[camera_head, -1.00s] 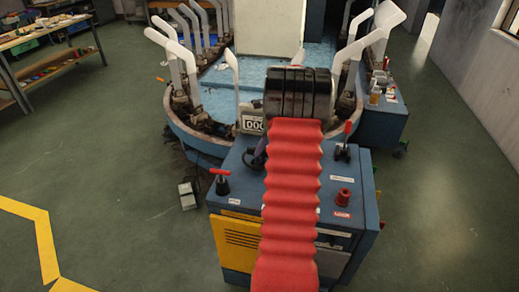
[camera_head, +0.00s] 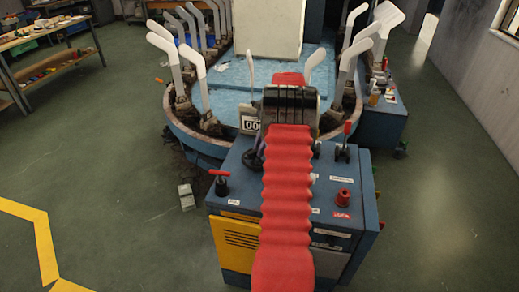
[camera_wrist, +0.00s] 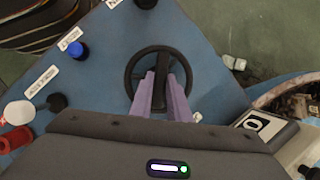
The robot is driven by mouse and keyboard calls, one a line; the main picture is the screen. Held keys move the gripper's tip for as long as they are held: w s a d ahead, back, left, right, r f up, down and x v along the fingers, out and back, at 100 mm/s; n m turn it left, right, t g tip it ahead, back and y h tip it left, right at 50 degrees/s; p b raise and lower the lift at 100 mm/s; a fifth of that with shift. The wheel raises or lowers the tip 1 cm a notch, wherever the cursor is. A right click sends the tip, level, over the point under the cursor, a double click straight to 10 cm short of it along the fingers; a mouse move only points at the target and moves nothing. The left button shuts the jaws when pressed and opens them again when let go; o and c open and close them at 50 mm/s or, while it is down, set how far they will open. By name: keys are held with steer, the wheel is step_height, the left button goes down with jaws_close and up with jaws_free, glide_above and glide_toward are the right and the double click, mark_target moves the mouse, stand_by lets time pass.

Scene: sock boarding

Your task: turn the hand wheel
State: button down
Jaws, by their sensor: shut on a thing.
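The black hand wheel (camera_wrist: 129,76) lies on the blue console top in the wrist view, with part of its ring and a dark bar across its middle showing. My gripper (camera_wrist: 161,78) has its two purple fingers over the wheel, one on each side of the dark bar, shut on it. The fingers hide the lower part of the wheel. In the head view, only the left part of the wheel (camera_head: 254,157) shows beside my red arm.
On the console (camera_head: 232,196) stand a red-handled lever (camera_head: 220,182), another red-topped lever (camera_head: 345,140) and a red knob (camera_head: 343,197). A counter display (camera_head: 250,123) is behind the wheel. White sock forms (camera_head: 197,72) ring the blue carousel (camera_head: 228,82). A pedal (camera_head: 186,196) lies on the floor at left.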

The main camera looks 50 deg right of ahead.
steer(key=shift+s+a+f+n+g+y, duration=0.15)
steer(key=shift+n+g, duration=0.2)
steer(key=shift+n, duration=0.45)
steer(key=shift+w+f+n+g+y, duration=0.15)
steer(key=shift+n+g, duration=0.2)
steer(key=shift+n, duration=0.45)
steer(key=shift+s, duration=0.15)
steer(key=c, duration=1.7)
jaws_free()
steer(key=shift+r, duration=0.15)
steer(key=shift+r, duration=0.1)
steer(key=shift+w+d+r, duration=0.2)
steer(key=shift+d+r, duration=0.05)
steer(key=shift+r, duration=0.05)
steer(key=shift+v, duration=6.35)
